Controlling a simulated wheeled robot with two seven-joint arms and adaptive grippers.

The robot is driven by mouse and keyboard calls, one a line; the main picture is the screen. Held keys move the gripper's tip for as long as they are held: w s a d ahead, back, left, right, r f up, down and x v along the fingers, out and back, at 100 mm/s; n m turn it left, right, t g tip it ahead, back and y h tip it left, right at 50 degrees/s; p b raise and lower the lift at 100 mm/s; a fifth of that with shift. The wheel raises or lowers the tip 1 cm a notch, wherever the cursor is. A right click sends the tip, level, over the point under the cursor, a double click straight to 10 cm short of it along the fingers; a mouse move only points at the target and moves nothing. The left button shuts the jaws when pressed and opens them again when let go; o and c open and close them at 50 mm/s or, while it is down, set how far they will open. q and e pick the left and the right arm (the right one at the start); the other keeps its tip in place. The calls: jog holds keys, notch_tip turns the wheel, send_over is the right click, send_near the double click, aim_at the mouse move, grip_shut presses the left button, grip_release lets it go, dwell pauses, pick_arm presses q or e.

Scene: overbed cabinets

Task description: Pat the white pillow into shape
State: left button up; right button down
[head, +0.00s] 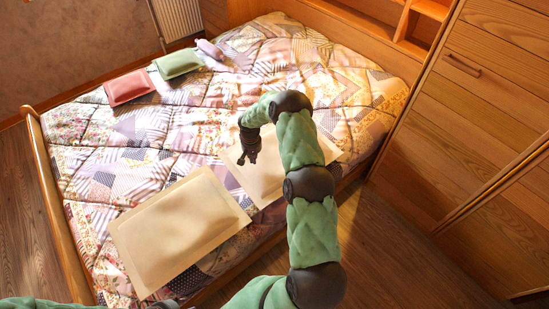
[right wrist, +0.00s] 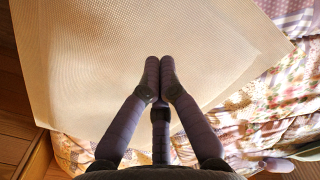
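Two flat cream-white pillows lie on the near side of the bed. The nearer one (head: 180,228) is at the front left. The other (head: 262,178) lies to its right and partly behind my right arm. My right gripper (head: 247,158) points down over that second pillow. In the right wrist view, the gripper's fingertips (right wrist: 160,64) are together with nothing between them, in front of the pale textured pillow (right wrist: 150,30). I cannot tell whether they touch it. Only part of my left arm shows at the bottom left of the head view; I cannot make out its gripper.
The bed has a patchwork quilt (head: 150,150). A red pillow (head: 130,87), a green pillow (head: 178,63) and a small lilac object (head: 209,49) lie at its far left. Wooden cabinets (head: 480,90) stand at the right, with open wood floor (head: 375,245) in front.

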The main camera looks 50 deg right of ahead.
jog(key=shift+f, duration=0.2)
dwell(0.4)
jog(key=shift+f+b, duration=0.8)
jog(key=shift+f, duration=0.1)
jog(key=shift+r, duration=0.1)
jog(key=shift+r, duration=0.1)
jog(key=shift+r+p, duration=1.95)
jog(key=shift+r, duration=1.5)
